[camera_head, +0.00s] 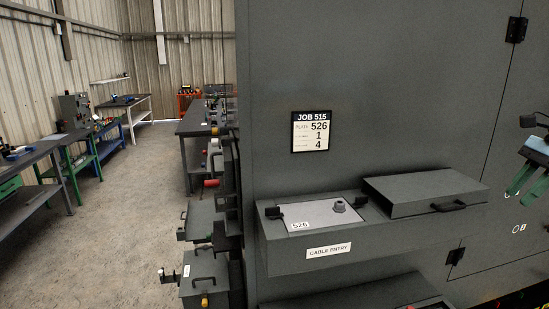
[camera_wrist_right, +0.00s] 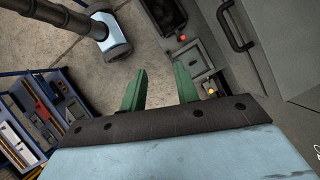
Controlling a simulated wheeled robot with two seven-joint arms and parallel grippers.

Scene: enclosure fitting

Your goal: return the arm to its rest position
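My right gripper (camera_head: 521,194) is at the right edge of the head view, in front of the grey enclosure (camera_head: 410,90). Part of its arm is cut off by the picture edge. In the right wrist view its two green fingers (camera_wrist_right: 160,72) stand apart with nothing between them, so it is open and empty. Concrete floor shows behind the fingers. My left gripper is in neither view.
A ledge labelled CABLE ENTRY (camera_head: 328,249) juts from the enclosure, with a plate marked 526 (camera_head: 322,213) and a handled lid (camera_head: 425,192). A blue rack (camera_wrist_right: 45,115) shows in the wrist view. Workbenches (camera_head: 40,150) stand left; floor (camera_head: 120,210) between is clear.

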